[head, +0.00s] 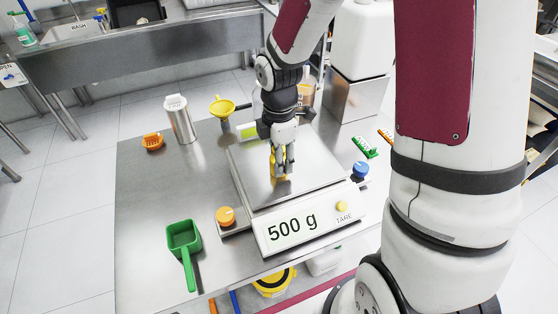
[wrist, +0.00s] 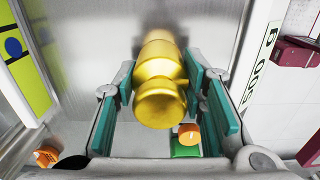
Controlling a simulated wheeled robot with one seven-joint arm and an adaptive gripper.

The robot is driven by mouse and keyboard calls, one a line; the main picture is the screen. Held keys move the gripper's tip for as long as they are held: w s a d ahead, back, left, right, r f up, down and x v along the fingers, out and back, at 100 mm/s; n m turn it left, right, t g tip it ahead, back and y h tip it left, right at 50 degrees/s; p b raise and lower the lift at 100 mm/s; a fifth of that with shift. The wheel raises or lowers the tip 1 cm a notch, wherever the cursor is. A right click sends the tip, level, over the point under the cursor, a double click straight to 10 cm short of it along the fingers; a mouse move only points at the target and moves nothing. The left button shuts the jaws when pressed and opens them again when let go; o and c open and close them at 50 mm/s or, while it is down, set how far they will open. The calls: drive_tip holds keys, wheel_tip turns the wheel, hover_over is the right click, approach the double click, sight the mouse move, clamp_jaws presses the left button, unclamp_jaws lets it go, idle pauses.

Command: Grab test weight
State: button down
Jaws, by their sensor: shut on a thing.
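The test weight (wrist: 160,95) is a shiny gold, stepped cylinder with a knob. In the wrist view it sits between the teal finger pads of my gripper (wrist: 165,105). In the head view my gripper (head: 281,172) points down over the scale's steel pan (head: 312,168), with the gold weight (head: 280,184) showing at the fingertips. The fingers are shut on the weight and hide part of it. The scale's display (head: 292,226) reads 500 g. I cannot tell for certain whether the weight's base touches the pan.
On the steel table, a green scoop (head: 184,243) lies front left and an orange knob (head: 225,216) is by the scale. A steel canister (head: 181,120), orange brush (head: 153,141) and yellow funnel (head: 222,107) stand behind. A blue knob (head: 360,169) is at right.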

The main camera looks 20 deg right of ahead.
drive_tip(key=shift+r, duration=0.15)
drive_tip(key=shift+r, duration=0.5)
wheel_tip(320, 180, up, 2)
drive_tip(key=shift+w+r, duration=0.1)
drive_tip(key=s+r+p, duration=0.1)
drive_tip(key=s+p, duration=0.3)
drive_tip(key=s, duration=1.2)
drive_tip(key=shift+d+r+p, duration=0.3)
drive_tip(key=shift+d+p, duration=0.1)
